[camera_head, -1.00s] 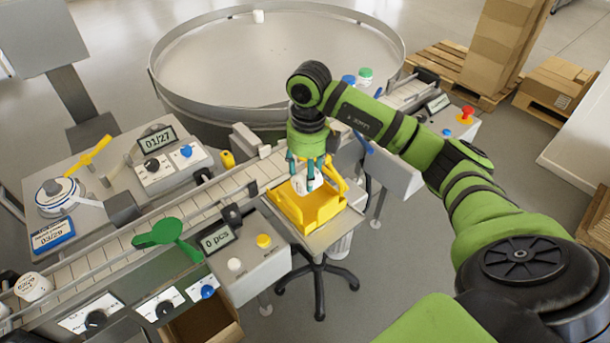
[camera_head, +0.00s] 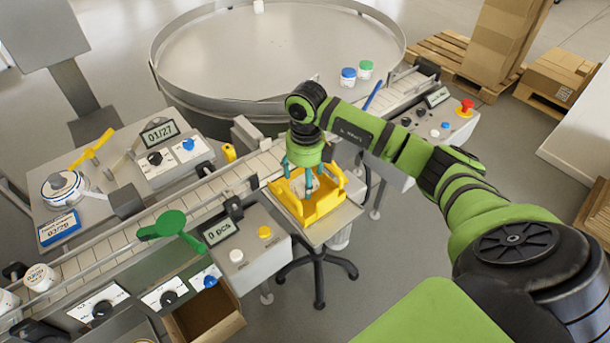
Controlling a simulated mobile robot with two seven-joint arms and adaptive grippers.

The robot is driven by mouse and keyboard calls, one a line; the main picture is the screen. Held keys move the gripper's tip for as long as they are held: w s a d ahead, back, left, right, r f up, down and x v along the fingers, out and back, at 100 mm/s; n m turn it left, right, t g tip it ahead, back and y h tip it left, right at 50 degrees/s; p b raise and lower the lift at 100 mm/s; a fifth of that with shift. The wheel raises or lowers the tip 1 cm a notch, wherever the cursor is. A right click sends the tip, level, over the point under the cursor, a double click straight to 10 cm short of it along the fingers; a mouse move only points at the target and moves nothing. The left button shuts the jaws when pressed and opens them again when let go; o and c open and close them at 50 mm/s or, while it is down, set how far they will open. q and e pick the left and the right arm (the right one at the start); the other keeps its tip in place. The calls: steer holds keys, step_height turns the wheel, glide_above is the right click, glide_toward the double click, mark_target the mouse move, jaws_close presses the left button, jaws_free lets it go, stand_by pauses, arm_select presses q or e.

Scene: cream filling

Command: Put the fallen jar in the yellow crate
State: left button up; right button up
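The yellow crate (camera_head: 326,207) sits on a small stand beside the conveyor, in the middle of the head view. A whitish jar (camera_head: 311,184) shows inside it, partly hidden by my gripper and the crate walls; I cannot tell whether it is upright or lying. My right gripper (camera_head: 304,180) points down over the crate. Its teal fingers are spread apart around the jar, with no clear contact. My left gripper is not in view.
The conveyor (camera_head: 215,193) runs diagonally behind the crate. A control box (camera_head: 250,255) stands to the crate's left. A large round table (camera_head: 270,55) lies behind, with blue-capped (camera_head: 348,77) and green-capped (camera_head: 365,69) jars. White jars (camera_head: 39,278) stand at lower left.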

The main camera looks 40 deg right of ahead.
steer(key=shift+r, duration=0.3)
step_height(320, 180, up, 6)
steer(key=b, duration=0.2)
steer(key=shift+f+b, duration=0.1)
steer(key=shift+b, duration=0.2)
step_height(320, 180, up, 6)
steer(key=shift+b, duration=0.3)
